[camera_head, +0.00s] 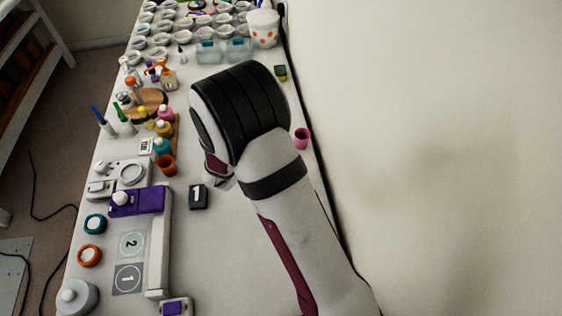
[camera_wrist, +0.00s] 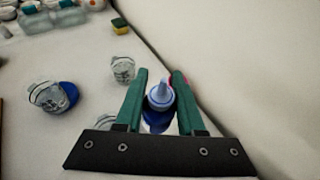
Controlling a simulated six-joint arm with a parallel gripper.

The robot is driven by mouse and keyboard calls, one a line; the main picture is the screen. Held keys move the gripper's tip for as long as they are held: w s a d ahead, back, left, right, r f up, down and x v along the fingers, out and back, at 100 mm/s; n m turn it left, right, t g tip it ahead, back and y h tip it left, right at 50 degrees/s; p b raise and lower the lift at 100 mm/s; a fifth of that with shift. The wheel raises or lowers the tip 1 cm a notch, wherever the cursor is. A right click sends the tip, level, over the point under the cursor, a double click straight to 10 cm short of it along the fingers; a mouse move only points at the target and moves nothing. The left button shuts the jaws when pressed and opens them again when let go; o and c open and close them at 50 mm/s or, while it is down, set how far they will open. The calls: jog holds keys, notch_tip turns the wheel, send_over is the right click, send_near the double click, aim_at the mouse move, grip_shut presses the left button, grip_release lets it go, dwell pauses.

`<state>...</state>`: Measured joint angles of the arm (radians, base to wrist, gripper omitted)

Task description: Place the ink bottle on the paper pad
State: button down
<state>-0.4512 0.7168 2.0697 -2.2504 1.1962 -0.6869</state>
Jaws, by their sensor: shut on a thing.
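My gripper (camera_wrist: 160,74) shows in the wrist view with two green fingers, shut on a small pale blue-white bottle with a narrow nozzle (camera_wrist: 160,96), which I take for the ink bottle. The bottle sits between the fingers, its nozzle facing the camera. A dark blue patch (camera_wrist: 157,121) shows just below it; I cannot tell whether it is part of the bottle. In the head view my arm hides the bottle and most of the gripper. I cannot make out the paper pad for certain in either view.
Clear cups (camera_wrist: 123,70) stand near the gripper in the wrist view, one by a blue round thing (camera_wrist: 69,94). A pink cup (camera_head: 301,138) and a sponge (camera_head: 281,73) lie near the wall. A small dark box (camera_head: 198,197) lies left of my arm. Several bottles and cups crowd the left.

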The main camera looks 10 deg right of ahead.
jog(key=s+d+m+g+h, duration=0.2)
jog(key=s+d, duration=0.3)
jog(key=d, duration=0.1)
notch_tip(320, 180, down, 9)
jog(key=shift+w+d+f, duration=0.1)
jog(key=shift+w+d, duration=0.05)
jog(key=c, duration=0.5)
grip_release()
jog(key=shift+f, duration=0.1)
jog(key=shift+r, duration=0.2)
jog(key=v, duration=1.2)
jog(key=shift+f, duration=0.2)
